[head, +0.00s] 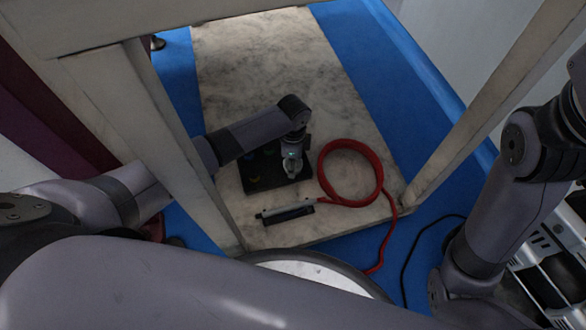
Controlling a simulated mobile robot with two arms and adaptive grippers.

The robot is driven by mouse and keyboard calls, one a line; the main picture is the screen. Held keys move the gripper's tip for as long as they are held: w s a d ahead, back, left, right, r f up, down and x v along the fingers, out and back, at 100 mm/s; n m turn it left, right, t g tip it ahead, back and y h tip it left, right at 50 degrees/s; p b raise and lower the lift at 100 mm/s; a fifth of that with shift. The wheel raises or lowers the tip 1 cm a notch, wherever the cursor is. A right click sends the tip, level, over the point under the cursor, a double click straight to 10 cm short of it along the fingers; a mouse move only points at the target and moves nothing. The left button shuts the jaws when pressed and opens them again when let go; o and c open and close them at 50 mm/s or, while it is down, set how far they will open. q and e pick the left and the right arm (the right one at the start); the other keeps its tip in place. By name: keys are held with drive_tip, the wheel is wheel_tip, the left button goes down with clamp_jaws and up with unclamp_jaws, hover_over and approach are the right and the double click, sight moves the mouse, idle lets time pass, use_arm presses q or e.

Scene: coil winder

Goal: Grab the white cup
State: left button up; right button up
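I cannot make out a white cup in the head view. My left arm reaches in from the left over the marbled tabletop (335,75). My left gripper (291,168) points down over a dark tray (252,187). The gripper is small and seen from above, so its finger opening and anything between the fingers cannot be told. My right arm stands at the right edge, and its gripper is not in view.
A red coiled hose (350,143) lies right of the tray, its tail running over the table edge. A black device with a pale rod (287,212) lies in front of the tray. Pale frame posts (490,105) flank the table. The far tabletop is clear.

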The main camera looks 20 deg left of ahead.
use_arm(q)
drive_tip(key=shift+c, duration=0.3)
drive_tip(key=c, duration=0.5)
drive_tip(key=shift+r, duration=0.1)
drive_tip(key=shift+c, duration=0.2)
